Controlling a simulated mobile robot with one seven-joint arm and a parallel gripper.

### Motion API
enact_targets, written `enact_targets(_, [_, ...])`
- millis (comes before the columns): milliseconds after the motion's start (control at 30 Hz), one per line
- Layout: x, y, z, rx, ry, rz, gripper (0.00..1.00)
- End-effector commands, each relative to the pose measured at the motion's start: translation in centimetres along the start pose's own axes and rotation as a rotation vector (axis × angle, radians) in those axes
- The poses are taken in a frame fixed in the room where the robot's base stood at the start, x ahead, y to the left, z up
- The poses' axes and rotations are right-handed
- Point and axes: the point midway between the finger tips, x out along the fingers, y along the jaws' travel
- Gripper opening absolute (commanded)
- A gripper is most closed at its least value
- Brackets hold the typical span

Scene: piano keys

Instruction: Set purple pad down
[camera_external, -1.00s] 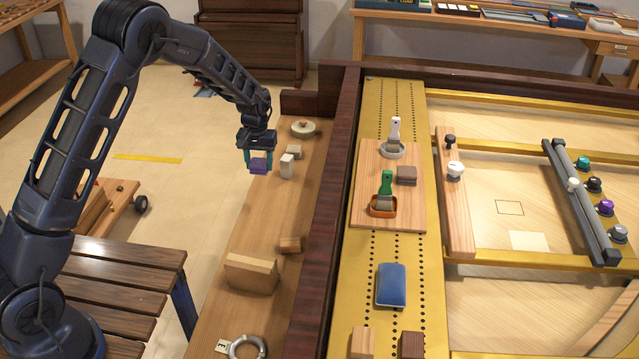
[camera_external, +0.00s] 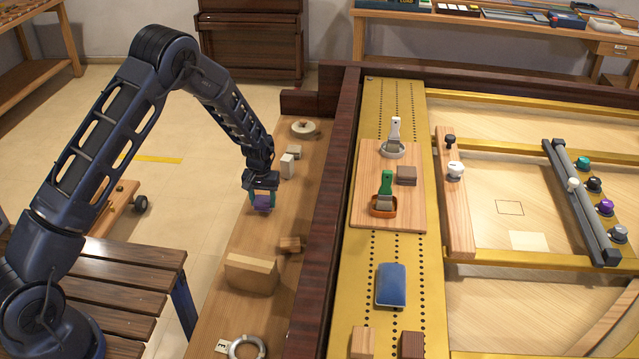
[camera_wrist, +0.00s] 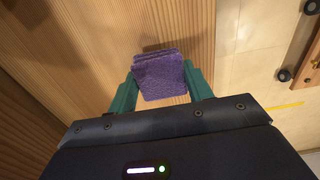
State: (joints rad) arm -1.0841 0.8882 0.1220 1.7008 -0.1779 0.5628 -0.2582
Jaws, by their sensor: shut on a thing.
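The purple pad (camera_external: 263,203) is between the fingers of my gripper (camera_external: 262,198), over the long wooden shelf (camera_external: 222,268) in the external view. In the wrist view the pad (camera_wrist: 160,76) is a fuzzy purple block, with the green fingers of my gripper (camera_wrist: 160,88) shut on its two sides. A dark shadow lies on the wood just beyond the pad. I cannot tell whether the pad touches the shelf or hangs slightly above it.
On the shelf, a small wood block (camera_external: 290,244) and a larger block (camera_external: 251,273) stand nearer the camera. A pale block (camera_external: 287,166) and a round wooden piece (camera_external: 304,128) stand farther back. A dark raised rail (camera_external: 335,200) borders the right side.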

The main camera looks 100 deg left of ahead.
Motion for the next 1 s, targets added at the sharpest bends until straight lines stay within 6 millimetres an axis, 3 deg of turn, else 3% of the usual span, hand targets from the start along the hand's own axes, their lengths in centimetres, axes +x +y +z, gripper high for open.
enact_targets(133, [1.6,0.0,0.0,0.000,-0.001,0.000,0.28])
enact_targets(500, [1.9,0.0,0.0,0.000,-0.001,0.000,0.28])
enact_targets(533, [1.8,0.0,0.0,0.000,0.000,0.001,0.56])
enact_targets(600, [1.8,0.0,0.0,0.000,0.000,0.000,0.70])
enact_targets(1000, [1.2,0.1,0.0,0.000,0.001,0.001,0.72])
